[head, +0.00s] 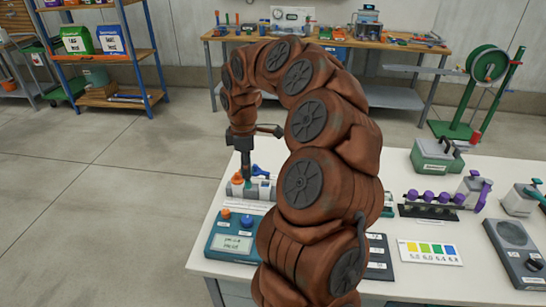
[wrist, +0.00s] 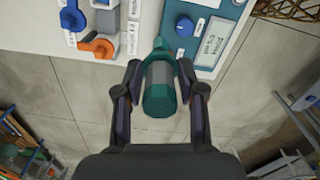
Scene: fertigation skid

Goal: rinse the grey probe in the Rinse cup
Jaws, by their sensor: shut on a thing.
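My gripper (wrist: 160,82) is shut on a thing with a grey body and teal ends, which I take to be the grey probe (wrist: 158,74). In the head view my gripper (head: 243,150) points down over the far left part of the white table. Close to it is a grey holder (wrist: 115,12) with an orange-topped piece (wrist: 97,48) and a blue-topped piece (wrist: 75,18). The labels beside the holder are too small to read, so I cannot tell which place is the Rinse cup. The lower end of the probe is hidden in the wrist view.
A teal meter (head: 234,237) with orange and blue knobs stands at the table's near left. A colour card (head: 430,252), a rack with purple tops (head: 430,205) and a grey-green box (head: 436,157) lie to the right. My arm hides the table's middle. Open floor lies left.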

